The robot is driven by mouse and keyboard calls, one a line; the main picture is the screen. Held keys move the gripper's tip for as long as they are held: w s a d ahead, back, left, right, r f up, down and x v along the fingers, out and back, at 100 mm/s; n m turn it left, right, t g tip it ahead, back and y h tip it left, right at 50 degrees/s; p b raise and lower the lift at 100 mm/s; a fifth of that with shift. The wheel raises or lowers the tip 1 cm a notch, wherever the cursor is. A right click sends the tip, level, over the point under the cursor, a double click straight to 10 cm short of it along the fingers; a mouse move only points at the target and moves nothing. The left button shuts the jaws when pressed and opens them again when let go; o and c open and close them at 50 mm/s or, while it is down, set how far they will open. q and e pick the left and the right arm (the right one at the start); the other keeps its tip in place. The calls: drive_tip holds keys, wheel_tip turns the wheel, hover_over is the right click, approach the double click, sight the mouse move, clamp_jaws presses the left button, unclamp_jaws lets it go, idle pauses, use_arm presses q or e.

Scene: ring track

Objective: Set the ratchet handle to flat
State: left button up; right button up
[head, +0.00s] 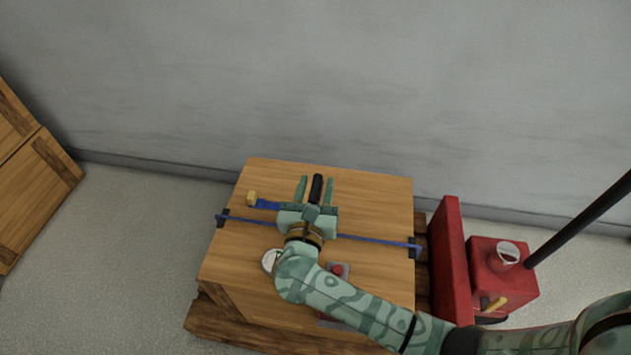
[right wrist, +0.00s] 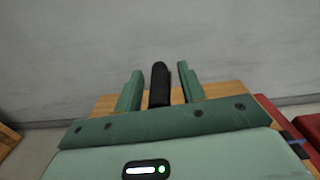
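The black ratchet handle (head: 316,189) stands up from the top of a wooden crate (head: 375,200), on a blue strap (head: 370,241) that runs across the crate. It also shows in the right wrist view (right wrist: 160,85), upright between my fingers. My right gripper (head: 316,188) is open, with one finger on each side of the handle and a visible gap to both. The ratchet's base is hidden behind the gripper body. My left gripper is not in view.
A red button box (head: 337,270) and a round white dial (head: 269,261) are near my forearm. A red pallet jack (head: 503,272) stands right of the crate. A grey wall (head: 300,80) is behind.

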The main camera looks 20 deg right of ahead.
clamp_jaws()
